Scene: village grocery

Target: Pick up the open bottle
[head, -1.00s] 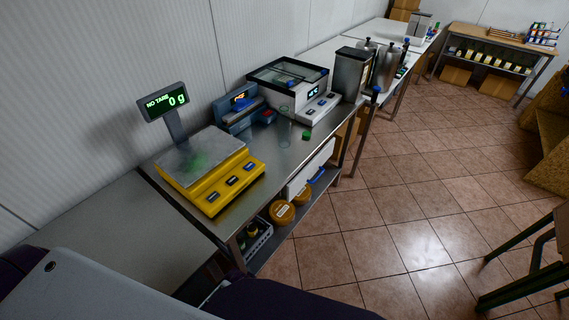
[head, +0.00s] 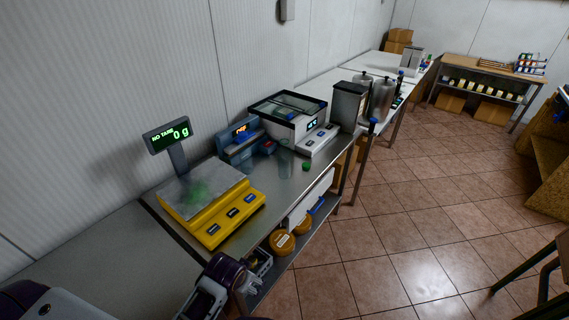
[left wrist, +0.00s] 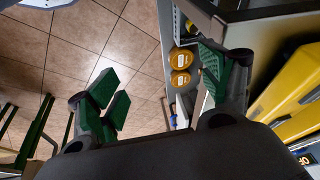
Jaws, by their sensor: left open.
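A clear, see-through bottle (head: 285,155) stands upright on the steel table in the head view; its outline is faint. A small green cap (head: 306,166) lies on the table to its right. My left gripper (head: 205,298) is low at the bottom of the head view, in front of the table's near edge and well short of the bottle. In the left wrist view my left gripper (left wrist: 160,92) has its green-padded fingers wide apart with nothing held. The bottle does not show in the left wrist view. My right gripper is out of view.
A yellow scale (head: 212,208) with a raised display stands at the table's near end. A blue device (head: 238,140) and a white-and-black machine (head: 290,118) stand behind the bottle. Orange-lidded tubs (head: 282,241) sit on the lower shelf.

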